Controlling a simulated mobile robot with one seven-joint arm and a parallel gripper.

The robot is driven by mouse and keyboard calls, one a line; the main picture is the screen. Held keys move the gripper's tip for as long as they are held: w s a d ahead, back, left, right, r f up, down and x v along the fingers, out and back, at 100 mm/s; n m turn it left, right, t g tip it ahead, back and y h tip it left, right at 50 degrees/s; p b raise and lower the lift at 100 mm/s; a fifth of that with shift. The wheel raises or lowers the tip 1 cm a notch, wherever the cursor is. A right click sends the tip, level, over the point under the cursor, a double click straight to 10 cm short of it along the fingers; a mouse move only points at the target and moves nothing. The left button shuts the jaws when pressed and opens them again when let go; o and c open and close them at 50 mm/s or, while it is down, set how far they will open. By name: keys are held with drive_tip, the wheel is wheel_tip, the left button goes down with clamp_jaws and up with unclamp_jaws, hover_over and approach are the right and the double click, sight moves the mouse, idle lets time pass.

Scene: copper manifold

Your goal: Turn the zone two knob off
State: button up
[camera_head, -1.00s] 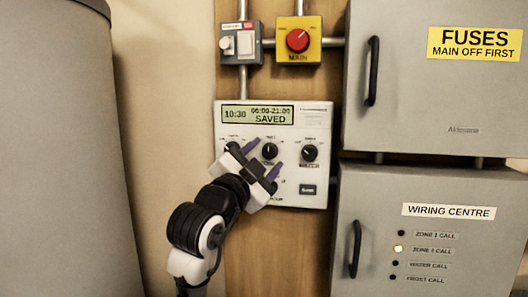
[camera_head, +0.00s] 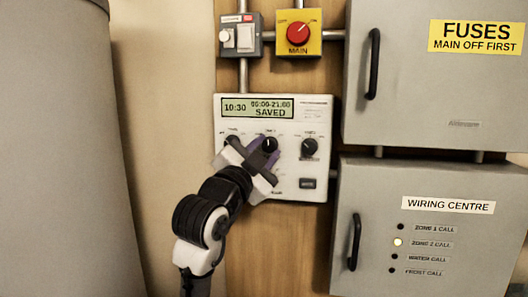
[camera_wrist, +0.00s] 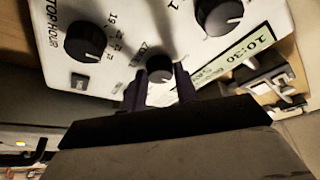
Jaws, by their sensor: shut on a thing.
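The white controller (camera_head: 226,178) carries a row of three black knobs under its display. The middle one is the zone two knob (camera_head: 269,144); its white mark points up in the head view. It also shows in the wrist view (camera_wrist: 160,68). My gripper (camera_head: 262,153) reaches it from below left. In the wrist view its two dark purple fingers (camera_wrist: 160,86) are on either side of the knob, shut on it. The display (camera_head: 257,108) reads 10:30, 00:00-21:00, SAVED. The zone 2 call lamp (camera_head: 398,242) glows; the other lamps are dark.
Above are a red MAIN switch (camera_head: 298,33) and a grey switch box (camera_head: 241,36). Grey cabinets stand right, a large grey cylinder (camera_head: 65,150) left.

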drive_tip(key=n, duration=0.2)
drive_tip(key=n+t+y, duration=0.2)
drive_tip(key=n, duration=0.1)
drive_tip(key=shift+d+f+n, duration=0.1)
drive_tip(key=shift+d+n, duration=0.15)
drive_tip(key=shift+n, duration=0.05)
drive_tip(key=shift+d+n+t+y+p, duration=0.1)
drive_tip(key=shift+n+t+y+p, duration=0.2)
drive_tip(key=shift+n+y, duration=0.95)
drive_tip(key=shift+n+t+y+p, duration=0.3)
drive_tip(key=shift+n+y, duration=0.15)
drive_tip(key=shift+n, duration=1.5)
drive_tip(key=o, duration=1)
drive_tip(key=shift+c, duration=0.2)
drive_tip(key=shift+s, duration=0.1)
